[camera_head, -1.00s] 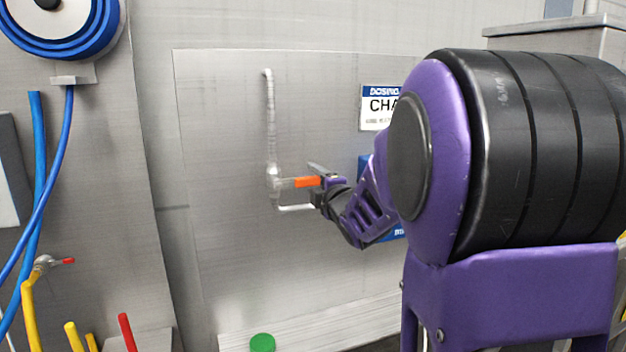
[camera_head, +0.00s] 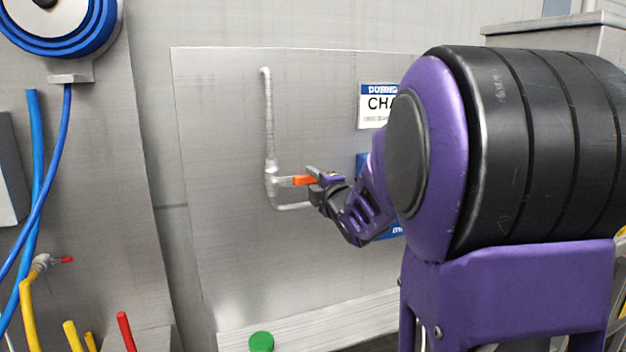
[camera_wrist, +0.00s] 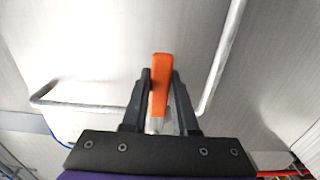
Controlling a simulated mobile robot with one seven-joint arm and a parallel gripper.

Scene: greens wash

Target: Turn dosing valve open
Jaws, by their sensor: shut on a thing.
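The dosing valve has an orange handle (camera_head: 303,181) on a grey metal pipe (camera_head: 269,130) fixed to a steel panel. In the head view the handle points right from the pipe, roughly level. My gripper (camera_head: 313,179) comes in from the right and is at the handle's outer end. In the wrist view the orange handle (camera_wrist: 160,85) stands between the two fingers of my gripper (camera_wrist: 160,88), which are shut on it. The handle's outer end is partly hidden by my gripper in the head view.
A blue and white dosing sign (camera_head: 376,105) is on the panel, partly hidden by my arm. A blue hose reel (camera_head: 65,30) hangs at upper left. A small red-handled tap (camera_head: 66,260) is at lower left. A green round cap (camera_head: 261,342) sits below the panel.

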